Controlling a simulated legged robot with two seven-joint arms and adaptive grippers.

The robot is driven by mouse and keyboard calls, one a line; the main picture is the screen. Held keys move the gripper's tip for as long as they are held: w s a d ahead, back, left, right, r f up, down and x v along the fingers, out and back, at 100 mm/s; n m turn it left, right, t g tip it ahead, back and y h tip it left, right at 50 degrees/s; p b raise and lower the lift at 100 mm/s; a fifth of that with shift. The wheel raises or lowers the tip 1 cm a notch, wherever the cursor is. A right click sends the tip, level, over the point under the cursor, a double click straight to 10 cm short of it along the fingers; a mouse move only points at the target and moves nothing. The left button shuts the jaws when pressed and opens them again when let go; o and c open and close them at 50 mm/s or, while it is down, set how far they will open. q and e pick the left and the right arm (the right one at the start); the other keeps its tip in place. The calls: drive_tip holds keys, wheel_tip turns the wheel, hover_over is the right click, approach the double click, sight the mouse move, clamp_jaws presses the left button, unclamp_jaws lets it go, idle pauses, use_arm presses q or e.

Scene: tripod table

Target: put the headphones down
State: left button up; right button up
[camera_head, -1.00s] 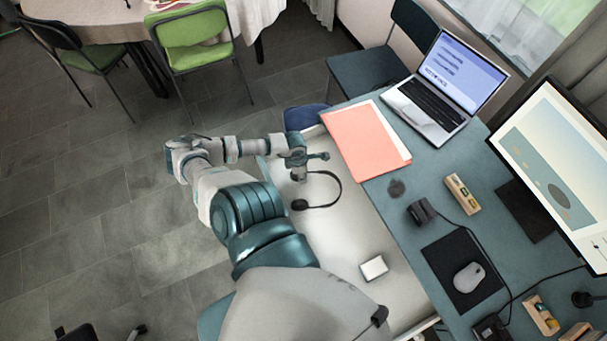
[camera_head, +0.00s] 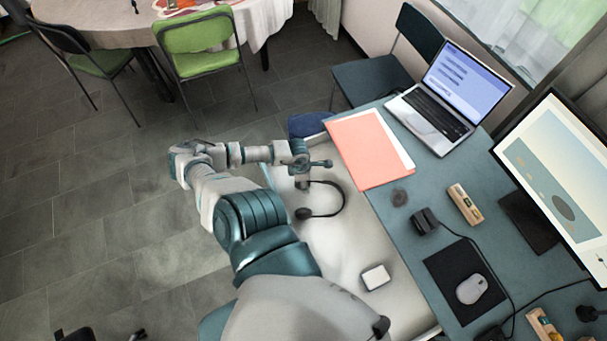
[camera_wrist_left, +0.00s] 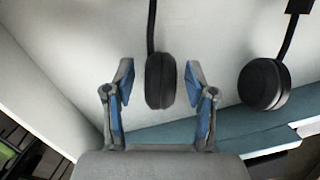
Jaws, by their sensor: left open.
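The black headphones (camera_head: 343,199) are on the white surface (camera_head: 345,240) along the left side of the desk, with the band curving to the right. In the left wrist view one ear cup (camera_wrist_left: 160,84) is between the fingers of my left gripper (camera_wrist_left: 158,76), with gaps on both sides. The other ear cup (camera_wrist_left: 264,84) is to the right, outside the fingers. My left gripper (camera_head: 303,172) is open at the far end of the headphones in the head view, where it partly hides them. My right gripper is not in view.
A red folder (camera_head: 368,148) and a laptop (camera_head: 438,110) are on the teal desk (camera_head: 410,255) beyond the headphones. A small white box (camera_head: 375,277) is nearer on the white surface. A mouse (camera_head: 471,289) and monitor (camera_head: 560,185) are to the right. Bare white surface lies between headphones and box.

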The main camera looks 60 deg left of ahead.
use_arm(q)
drive_tip(key=r+p, duration=0.1)
drive_tip(key=r, duration=0.2)
drive_tip(key=r+p, duration=0.1)
drive_tip(key=r, duration=0.3)
drive_tip(key=s+r+p, duration=0.1)
drive_tip(key=r, duration=0.3)
drive_tip(key=shift+s+a, duration=0.1)
drive_tip(key=shift+a, duration=0.15)
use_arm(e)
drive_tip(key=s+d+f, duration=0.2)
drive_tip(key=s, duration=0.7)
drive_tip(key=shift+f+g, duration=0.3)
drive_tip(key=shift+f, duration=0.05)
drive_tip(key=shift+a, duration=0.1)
